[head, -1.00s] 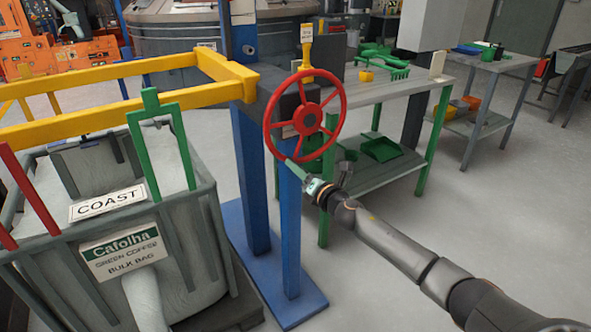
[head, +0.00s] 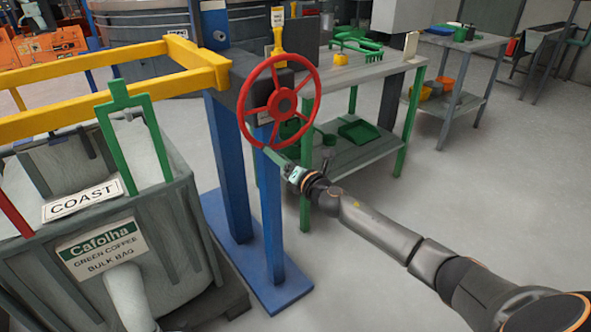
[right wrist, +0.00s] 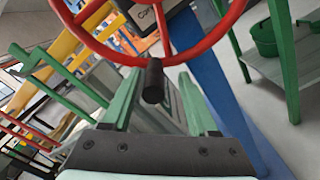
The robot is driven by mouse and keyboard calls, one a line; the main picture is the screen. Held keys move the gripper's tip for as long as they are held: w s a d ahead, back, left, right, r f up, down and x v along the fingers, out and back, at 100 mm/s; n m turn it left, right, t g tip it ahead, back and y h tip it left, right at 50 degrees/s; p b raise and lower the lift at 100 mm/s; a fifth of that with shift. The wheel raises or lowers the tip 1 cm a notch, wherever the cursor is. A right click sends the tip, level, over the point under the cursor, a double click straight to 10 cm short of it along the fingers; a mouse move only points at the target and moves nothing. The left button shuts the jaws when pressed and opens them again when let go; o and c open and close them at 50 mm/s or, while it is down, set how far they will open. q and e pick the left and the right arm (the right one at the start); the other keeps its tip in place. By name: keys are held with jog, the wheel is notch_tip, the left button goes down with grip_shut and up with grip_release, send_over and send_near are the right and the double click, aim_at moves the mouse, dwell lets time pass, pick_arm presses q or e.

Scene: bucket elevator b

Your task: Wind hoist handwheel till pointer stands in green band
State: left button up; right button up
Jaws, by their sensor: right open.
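The red handwheel (head: 317,98) stands upright on a dark box on the blue hoist post (head: 270,215). Its lower rim crosses the top of the right wrist view (right wrist: 205,46). A black knob handle (right wrist: 154,82) sticks out from the rim toward my wrist camera. My right gripper (head: 272,154) is at the wheel's lower edge in the head view. In the right wrist view its two green fingers (right wrist: 160,88) are apart, one on each side of the knob, not closed on it. I cannot make out the pointer or the green band. My left gripper is not in view.
A bulk bag crate with a green coffee sign (head: 102,248) stands at the left, under yellow rails (head: 100,107). A green-legged table (head: 350,80) with tools stands behind the wheel. Grey floor (head: 420,215) is clear at the right.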

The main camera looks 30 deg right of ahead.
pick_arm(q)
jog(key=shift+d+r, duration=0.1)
pick_arm(e)
jog(key=s, duration=1.1)
jog(key=shift+d, duration=0.45)
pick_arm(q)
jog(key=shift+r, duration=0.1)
